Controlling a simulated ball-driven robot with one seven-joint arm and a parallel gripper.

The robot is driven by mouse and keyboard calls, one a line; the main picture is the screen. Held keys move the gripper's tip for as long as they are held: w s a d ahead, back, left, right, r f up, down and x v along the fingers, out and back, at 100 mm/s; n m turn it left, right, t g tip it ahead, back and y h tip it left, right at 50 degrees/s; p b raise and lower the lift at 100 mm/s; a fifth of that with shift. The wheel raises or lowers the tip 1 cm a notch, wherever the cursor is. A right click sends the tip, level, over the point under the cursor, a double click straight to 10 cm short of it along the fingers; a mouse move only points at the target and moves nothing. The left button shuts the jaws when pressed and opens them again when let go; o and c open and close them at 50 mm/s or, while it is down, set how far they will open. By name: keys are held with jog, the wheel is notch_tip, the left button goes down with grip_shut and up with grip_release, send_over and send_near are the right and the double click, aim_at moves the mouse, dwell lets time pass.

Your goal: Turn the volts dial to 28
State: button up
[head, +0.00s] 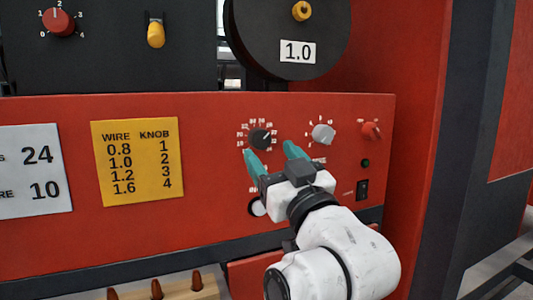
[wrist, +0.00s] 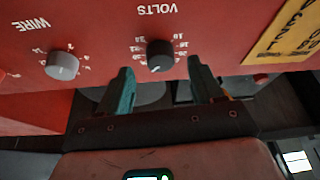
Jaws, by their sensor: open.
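The volts dial (head: 260,139) is a black knob on the red panel, ringed by small white numbers. It also shows in the wrist view (wrist: 160,55), upside down under the word VOLTS. Its white mark seems to point to the upper right in the head view; the exact number is too small to read. My gripper (head: 273,155) is open, its two teal fingers pointing at the panel. In the wrist view the fingertips (wrist: 160,70) are on either side of the dial, with a gap on each side. They appear to stand short of the knob, holding nothing.
To the dial's right are the grey wire knob (head: 323,134), a red knob (head: 371,131) and a black switch (head: 362,190). A yellow wire-knob chart (head: 138,160) and a white card reading 24 and 10 (head: 35,170) are at left. A black spool (head: 290,30) overhangs above.

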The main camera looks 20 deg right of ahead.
jog(key=b+v, duration=0.1)
jog(key=v, duration=0.6)
jog(key=shift+s, duration=0.2)
jog(key=shift+f, duration=0.15)
jog(key=s+d+f+g, duration=0.15)
jog(key=f+g, duration=0.25)
jog(key=f, duration=0.7)
jog(key=s+d+f+g+h, duration=0.1)
jog(key=d+f+g, duration=0.15)
jog(key=f, duration=0.85)
jog(key=s+d+f+g, duration=0.1)
jog(key=f+g, duration=0.4)
jog(key=f, duration=0.6)
jog(key=s+d+f+m+g, duration=0.2)
jog(key=s+f+g, duration=0.8)
jog(key=s+f, duration=1.1)
jog(key=s, duration=0.4)
jog(key=shift+f+m, duration=0.4)
jog(key=shift+d, duration=0.15)
